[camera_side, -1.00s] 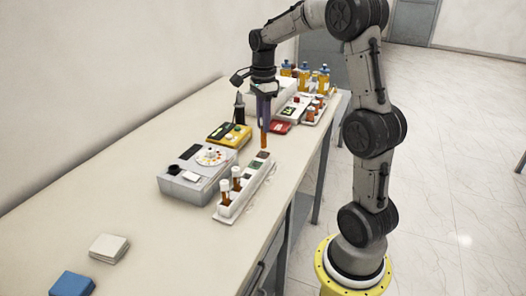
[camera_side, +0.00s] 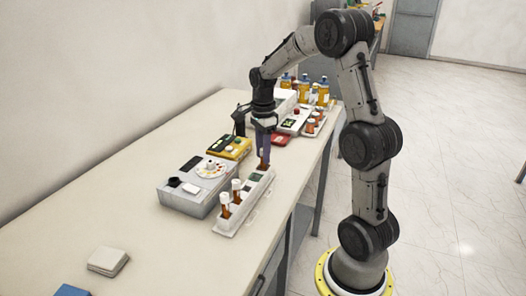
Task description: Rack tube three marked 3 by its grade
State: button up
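My gripper (camera_side: 264,157) points down over the far end of a white tube rack (camera_side: 238,216). It is shut on an amber tube (camera_side: 263,166), which hangs upright at the rack's far end. Whether the tube's lower end sits inside a slot is too small to tell. Two white-capped amber tubes stand in the near part of the rack, one nearest (camera_side: 225,211) and one just behind it (camera_side: 236,196). No number can be read on any tube. Dark and greenish labels (camera_side: 254,177) show on the rack top.
A grey instrument with a colour disc (camera_side: 196,187) stands left of the rack, with a yellow device (camera_side: 229,147) behind it. Another rack with tubes (camera_side: 313,122) and several bottles (camera_side: 318,92) are at the back. The near table is mostly clear around a white pad (camera_side: 108,260).

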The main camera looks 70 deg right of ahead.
jog(key=shift+o, duration=1.1)
jog(key=shift+r, duration=0.1)
notch_tip(320, 180, up, 11)
jog(key=s+a+r+n+t, duration=0.1)
jog(key=s+a+r+n, duration=0.2)
jog(key=a+n, duration=0.4)
jog(key=s+a+f+n+t, duration=0.2)
jog(key=s+a+n, duration=0.4)
jog(key=n, duration=0.3)
jog(key=s+a+f+n+t, duration=0.2)
jog(key=s+a+n, duration=0.4)
jog(key=a+n, duration=0.3)
jog(key=shift+s+f+t, duration=0.3)
jog(key=shift+s+f, duration=0.05)
jog(key=shift+f, duration=0.2)
